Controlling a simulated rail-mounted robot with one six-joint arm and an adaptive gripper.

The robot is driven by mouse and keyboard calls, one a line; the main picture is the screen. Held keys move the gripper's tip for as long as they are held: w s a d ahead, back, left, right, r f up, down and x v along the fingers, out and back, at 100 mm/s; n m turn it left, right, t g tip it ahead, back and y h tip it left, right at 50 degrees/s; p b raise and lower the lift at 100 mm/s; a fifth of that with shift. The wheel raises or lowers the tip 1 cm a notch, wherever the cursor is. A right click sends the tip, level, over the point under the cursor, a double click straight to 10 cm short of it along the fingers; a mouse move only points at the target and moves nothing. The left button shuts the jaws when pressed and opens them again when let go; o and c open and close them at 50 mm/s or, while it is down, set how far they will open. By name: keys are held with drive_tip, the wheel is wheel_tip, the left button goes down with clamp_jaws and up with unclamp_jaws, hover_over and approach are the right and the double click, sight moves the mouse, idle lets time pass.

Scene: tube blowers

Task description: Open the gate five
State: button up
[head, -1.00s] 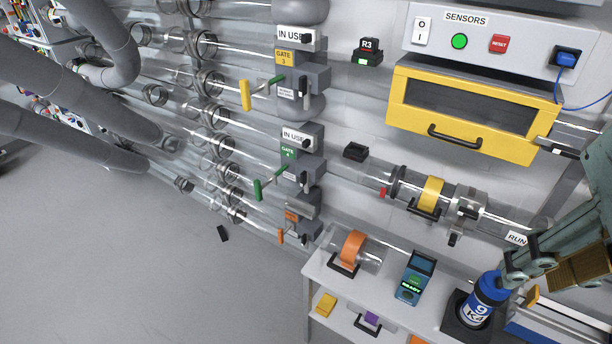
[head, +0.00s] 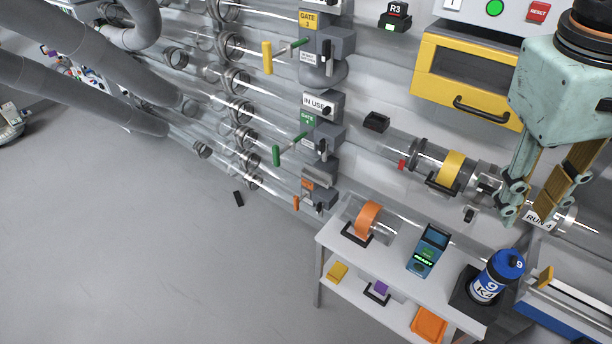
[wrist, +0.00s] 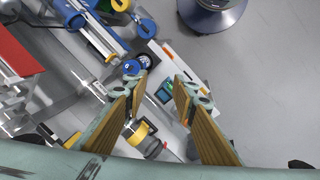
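Gate units are stacked on the clear pipes in the head view. The upper one is a yellow-labelled gate 3 (head: 310,20) with a yellow handle (head: 267,57). Below it is a green-labelled gate (head: 308,120) with a green handle (head: 276,156). Lowest is an orange-labelled gate (head: 308,185) with an orange handle (head: 296,203). The numbers on the green and orange labels are too small to read, so I cannot tell which is five. My gripper (head: 527,218) hangs fingers down at the right, far from the gates, open and empty. Its open fingers also show in the wrist view (wrist: 160,86).
A white table (head: 385,262) carries an orange-banded tube (head: 368,219), a teal handheld device (head: 428,250) and a blue-white bottle (head: 497,276). A yellow drawer box (head: 470,80) is on the wall behind my gripper. Grey hoses (head: 85,90) cross the left; the floor there is open.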

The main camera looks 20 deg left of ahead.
drive_tip(key=w+a+f+n+h, duration=0.35)
drive_tip(key=w+f, duration=0.35)
drive_tip(key=w, duration=0.3)
drive_tip(key=w+a+f+n+h, duration=0.25)
drive_tip(key=w+a+f, duration=0.3)
drive_tip(key=w, duration=0.35)
drive_tip(key=w+a+f+n+t+h+p, duration=0.1)
drive_tip(key=w+a+f+n+t+h, duration=0.2)
drive_tip(key=w+a+f+n, duration=0.7)
drive_tip(key=n+t+y+p, duration=0.3)
drive_tip(key=n+t+y, duration=0.2)
drive_tip(key=n+t, duration=0.8)
approach(295, 201)
drive_tip(key=v, duration=0.2)
drive_tip(key=shift+s+a, duration=0.3)
drive_tip(key=shift+a, duration=0.1)
drive_tip(key=shift+w, duration=0.15)
drive_tip(key=shift+d+b+x, duration=0.2)
drive_tip(key=shift+b+x, duration=0.5)
drive_tip(key=shift+x, duration=6.1)
drive_tip(key=shift+f, duration=0.1)
